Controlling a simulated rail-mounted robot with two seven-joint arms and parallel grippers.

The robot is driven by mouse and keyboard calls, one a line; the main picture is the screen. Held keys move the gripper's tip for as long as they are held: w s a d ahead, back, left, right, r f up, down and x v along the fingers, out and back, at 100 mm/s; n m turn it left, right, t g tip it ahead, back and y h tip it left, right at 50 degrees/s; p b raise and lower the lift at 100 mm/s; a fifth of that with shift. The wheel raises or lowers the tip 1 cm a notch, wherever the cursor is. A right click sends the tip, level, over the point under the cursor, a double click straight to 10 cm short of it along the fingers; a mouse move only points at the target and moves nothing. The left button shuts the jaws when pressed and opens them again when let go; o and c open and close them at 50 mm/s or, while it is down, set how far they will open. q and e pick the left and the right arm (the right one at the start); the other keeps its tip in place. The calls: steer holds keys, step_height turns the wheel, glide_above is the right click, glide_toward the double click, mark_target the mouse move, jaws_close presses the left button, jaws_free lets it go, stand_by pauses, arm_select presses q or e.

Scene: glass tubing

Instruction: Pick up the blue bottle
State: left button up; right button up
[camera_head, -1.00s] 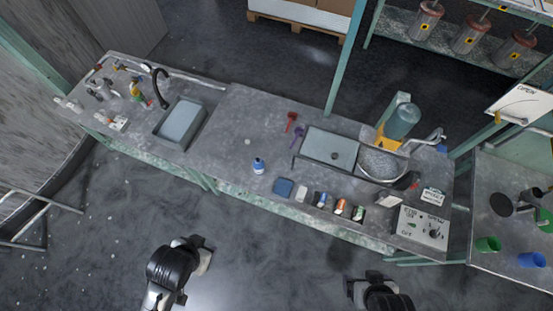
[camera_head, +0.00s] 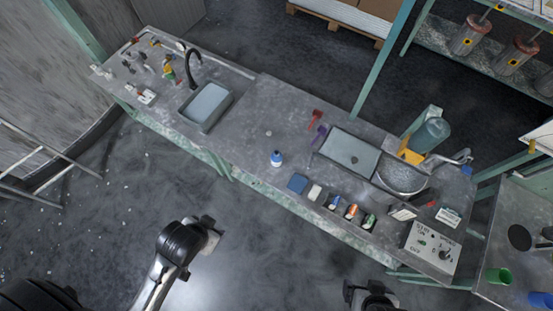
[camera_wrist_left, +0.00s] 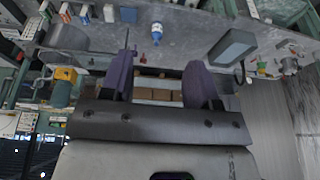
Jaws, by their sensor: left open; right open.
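The blue bottle (camera_head: 277,159), small with a white cap, stands on the grey workbench (camera_head: 262,113) near its front edge in the head view. It also shows in the left wrist view (camera_wrist_left: 157,34), beyond the fingers. My left gripper (camera_head: 211,234) is over the floor in front of the bench, below and left of the bottle and apart from it. In the left wrist view its two purple fingers (camera_wrist_left: 160,82) are spread with nothing between them. My right gripper (camera_head: 354,291) is at the bottom edge, open and apart from the bench; its jaws are only partly visible.
A blue block (camera_head: 298,183) and several small items lie right of the bottle along the front edge. Red (camera_head: 315,118) and purple (camera_head: 320,134) tools lie behind it. A sink (camera_head: 207,106) is at left, a grey basin (camera_head: 350,155) at right. Bench around the bottle is clear.

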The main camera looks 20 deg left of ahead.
arm_select(q)
steer(key=shift+o, duration=0.2)
steer(key=o, duration=0.6)
steer(key=shift+o, duration=0.2)
